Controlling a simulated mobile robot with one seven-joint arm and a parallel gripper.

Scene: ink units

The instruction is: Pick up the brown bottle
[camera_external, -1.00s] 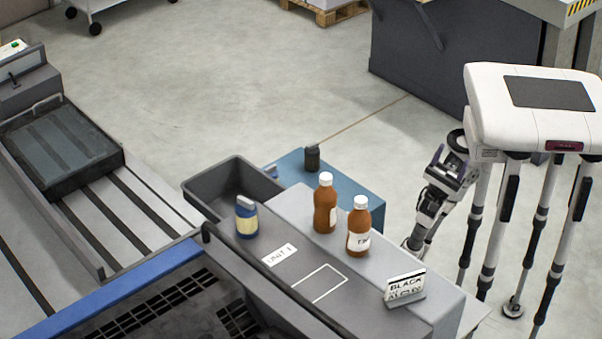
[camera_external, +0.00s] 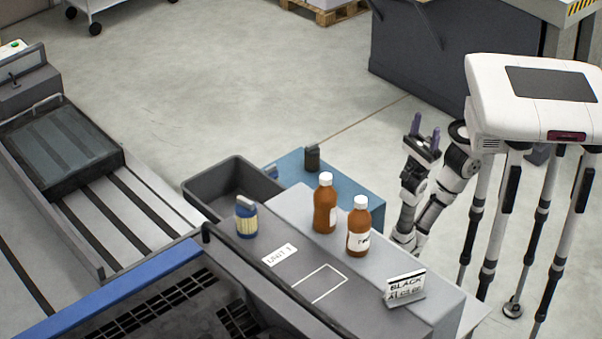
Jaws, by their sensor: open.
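Two brown bottles with white caps and white labels stand upright on the grey bench top. One brown bottle (camera_external: 325,205) is on the left and a bit farther back. The other brown bottle (camera_external: 359,228) is just to its right and nearer, close to the bench's right edge. My gripper (camera_external: 425,133) is raised to the right of both bottles, beyond the bench edge. Its two purple fingers point up and stand apart, with nothing between them. It touches neither bottle.
A blue-and-yellow container (camera_external: 246,219) stands left of the bottles. A black-lettered sign (camera_external: 404,287) stands at the front right. A grey bin (camera_external: 205,187) and a blue box (camera_external: 355,183) with a dark small container (camera_external: 312,158) lie behind. A white outlined rectangle (camera_external: 320,283) is empty.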

